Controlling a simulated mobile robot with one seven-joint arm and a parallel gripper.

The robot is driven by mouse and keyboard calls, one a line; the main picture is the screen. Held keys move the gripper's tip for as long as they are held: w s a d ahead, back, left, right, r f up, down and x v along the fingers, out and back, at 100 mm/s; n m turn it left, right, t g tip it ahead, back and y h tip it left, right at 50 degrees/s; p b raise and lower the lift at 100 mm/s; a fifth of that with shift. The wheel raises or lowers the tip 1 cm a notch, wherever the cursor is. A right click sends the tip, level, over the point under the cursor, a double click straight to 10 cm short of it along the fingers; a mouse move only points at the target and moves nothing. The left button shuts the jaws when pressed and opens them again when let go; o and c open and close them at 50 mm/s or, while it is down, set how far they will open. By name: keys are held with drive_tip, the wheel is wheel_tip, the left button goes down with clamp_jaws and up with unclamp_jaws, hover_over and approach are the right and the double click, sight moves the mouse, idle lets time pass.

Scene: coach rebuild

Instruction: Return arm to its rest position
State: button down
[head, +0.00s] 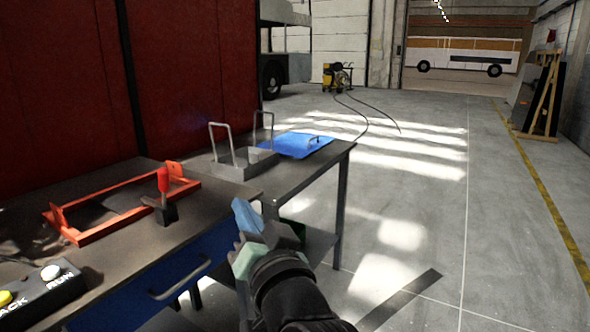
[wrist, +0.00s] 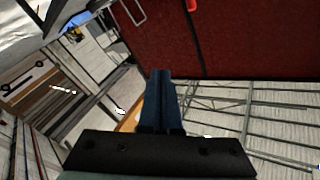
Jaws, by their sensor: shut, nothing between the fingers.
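My gripper (head: 242,214) shows in the lower middle of the head view, in front of the workbench's right end. Its blue fingers point up and it holds nothing. In the wrist view my gripper (wrist: 161,74) has its two blue fingers together, with no object between them. My dark forearm runs down to the bottom edge of the head view.
A workbench (head: 110,232) with an orange frame (head: 90,238), a red-handled lever (head: 163,187) and a button box (head: 40,295) stands at left. Behind it, a second table (head: 335,150) bears a metal tray (head: 235,170) and a blue panel (head: 290,147).

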drive_tip(key=s+d+r+t+h, duration=0.3)
drive_tip(key=s+r+t, duration=0.1)
drive_tip(key=s+r, duration=0.35)
drive_tip(key=s+d+r+n+t+h, duration=0.1)
drive_tip(key=s+d+r+t+h, duration=0.15)
drive_tip(key=s+r, duration=0.5)
drive_tip(key=s+d+r+t+h, duration=0.25)
drive_tip(key=s+r+t, duration=0.2)
drive_tip(key=r, duration=0.55)
wheel_tip(320, 180, up, 28)
drive_tip(key=w+p, duration=0.1)
drive_tip(key=p, duration=2.8)
drive_tip(key=shift+a+g, duration=0.3)
drive_tip(key=shift+g, duration=0.1)
